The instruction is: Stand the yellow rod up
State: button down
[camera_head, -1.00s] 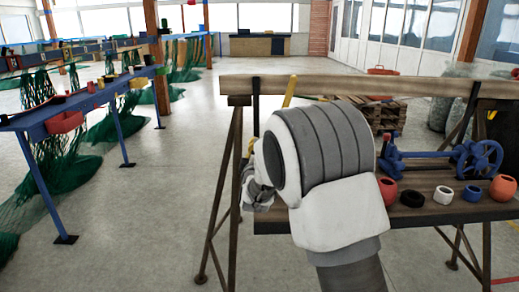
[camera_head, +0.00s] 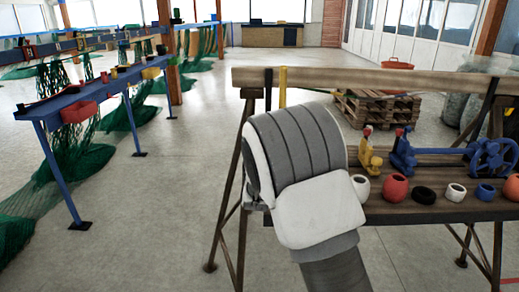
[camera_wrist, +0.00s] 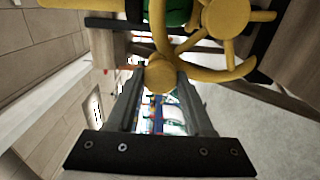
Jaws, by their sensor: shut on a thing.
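The yellow rod (camera_head: 283,88) shows in the head view above my arm. It looks upright, next to a black upright bar and in front of the wooden beam; its lower part is hidden by my arm. In the wrist view a yellow handwheel (camera_wrist: 228,16) with spokes and a curved rim fills the top. My gripper (camera_wrist: 160,84) has its fingers on either side of a round yellow knob (camera_wrist: 160,73) by the wheel's rim, and is shut on it. A yellow bar (camera_wrist: 85,4) crosses the top left; I cannot tell whether it is the rod.
The bench (camera_head: 430,205) carries a yellow clamp-like part (camera_head: 370,158), a blue handwheel (camera_head: 493,157) on a shaft, and several small pots and rings along its front. The wooden beam (camera_head: 400,80) runs behind. Open floor lies left, before the blue net table (camera_head: 75,100).

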jog(key=shift+a+f, duration=0.1)
jog(key=shift+a, duration=0.1)
jog(key=shift+c, duration=2.2)
grip_release()
jog(key=shift+o, duration=0.7)
jog(key=shift+d, duration=0.1)
jog(key=shift+s, duration=0.15)
jog(key=s+p, duration=0.2)
jog(key=s, duration=1.5)
jog(key=shift+p, duration=0.4)
jog(key=shift+s, duration=0.1)
